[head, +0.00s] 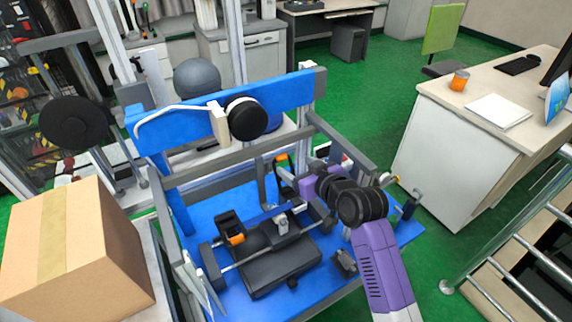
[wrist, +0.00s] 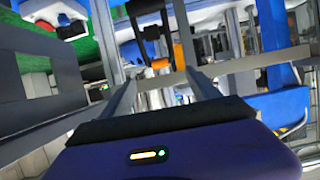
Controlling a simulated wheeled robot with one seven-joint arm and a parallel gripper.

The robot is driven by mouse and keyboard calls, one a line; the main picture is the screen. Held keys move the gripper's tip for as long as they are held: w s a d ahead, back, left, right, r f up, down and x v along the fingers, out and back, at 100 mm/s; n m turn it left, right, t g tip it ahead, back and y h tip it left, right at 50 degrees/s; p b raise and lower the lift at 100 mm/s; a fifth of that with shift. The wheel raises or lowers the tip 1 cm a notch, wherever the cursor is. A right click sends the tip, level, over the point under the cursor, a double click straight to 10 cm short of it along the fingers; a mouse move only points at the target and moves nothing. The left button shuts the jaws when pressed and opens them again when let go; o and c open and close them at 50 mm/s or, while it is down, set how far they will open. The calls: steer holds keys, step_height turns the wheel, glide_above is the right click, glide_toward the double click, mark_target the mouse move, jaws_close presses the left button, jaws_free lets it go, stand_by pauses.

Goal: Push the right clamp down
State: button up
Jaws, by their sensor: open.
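The right clamp (head: 283,172) has a black lever with an orange tip and stands raised at the back of the blue base plate (head: 320,283). A black clamp lever with an orange end (wrist: 156,36) shows at the top middle of the wrist view, beyond my fingers. The left clamp (head: 231,228), also black and orange, stands at the left of the black block (head: 275,268). My gripper (wrist: 160,82) is open, its two grey fingers apart with nothing seen between them. In the head view it is just right of the right clamp, and my wrist hides its fingertips partly.
A blue crossbeam (head: 185,118) with a round black weight (head: 247,119) spans above the plate. Grey frame rails (head: 340,140) run close behind my wrist. A cardboard box (head: 75,250) stands at left, and a desk (head: 475,125) at right. Green floor lies between.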

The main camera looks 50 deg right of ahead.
mark_target(282, 159)
steer(key=shift+x, duration=3.75)
steer(key=shift+f, duration=0.1)
jaws_close()
